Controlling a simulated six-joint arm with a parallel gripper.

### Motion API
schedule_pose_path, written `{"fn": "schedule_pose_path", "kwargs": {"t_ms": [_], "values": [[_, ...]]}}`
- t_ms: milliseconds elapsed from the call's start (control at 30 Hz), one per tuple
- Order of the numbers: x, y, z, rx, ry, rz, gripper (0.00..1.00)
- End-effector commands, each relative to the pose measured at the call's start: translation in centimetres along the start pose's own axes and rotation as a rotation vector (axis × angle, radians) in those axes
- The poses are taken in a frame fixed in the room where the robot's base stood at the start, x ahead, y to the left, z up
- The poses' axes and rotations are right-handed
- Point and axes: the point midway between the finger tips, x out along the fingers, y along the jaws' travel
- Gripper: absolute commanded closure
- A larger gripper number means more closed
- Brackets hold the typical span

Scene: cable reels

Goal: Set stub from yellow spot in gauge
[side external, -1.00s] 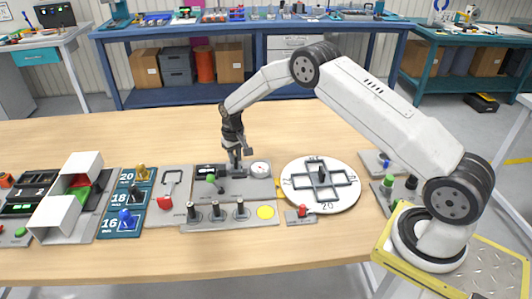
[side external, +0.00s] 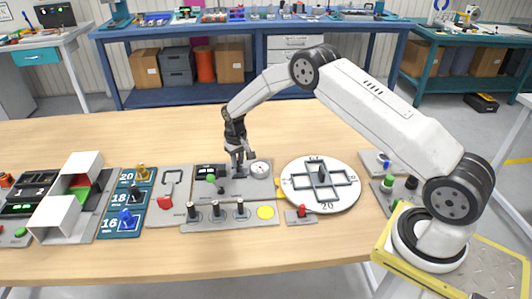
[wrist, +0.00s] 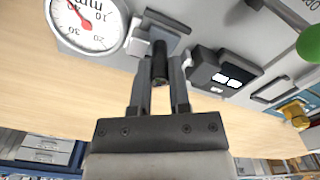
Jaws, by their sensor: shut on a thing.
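My gripper (side external: 238,169) is shut on a dark stub and points down over the gauge (side external: 262,185). In the wrist view the dark cylindrical stub (wrist: 159,62) sits between the two fingertips, beside the gauge's grey block (wrist: 165,25). The white dial of the gauge (side external: 260,168), with a red needle, also shows in the wrist view (wrist: 88,24). I cannot tell whether the stub touches the gauge's seat.
A round white turntable (side external: 345,197) with a dark grid stands right of the gauge. A green knob (side external: 211,178) is close left of my gripper. A red-handled part (side external: 302,211), blue stub panel (side external: 128,220) and white bins (side external: 60,213) crowd the front. The table behind is clear.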

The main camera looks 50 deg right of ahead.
Motion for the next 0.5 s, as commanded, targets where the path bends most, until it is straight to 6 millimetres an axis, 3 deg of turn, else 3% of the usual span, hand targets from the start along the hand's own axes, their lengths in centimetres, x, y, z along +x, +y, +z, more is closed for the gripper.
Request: {"fn": "schedule_pose_path", "kwargs": {"t_ms": [133, 167, 267, 500], "values": [[-0.03, 0.02, -0.02, 0.000, 0.001, 0.000, 1.00], [-0.03, 0.02, -0.02, 0.000, 0.001, 0.000, 0.71], [-0.04, 0.02, -0.02, 0.001, 0.001, 0.000, 0.40], [-0.02, 0.02, -0.01, 0.001, 0.000, 0.000, 0.37]]}}
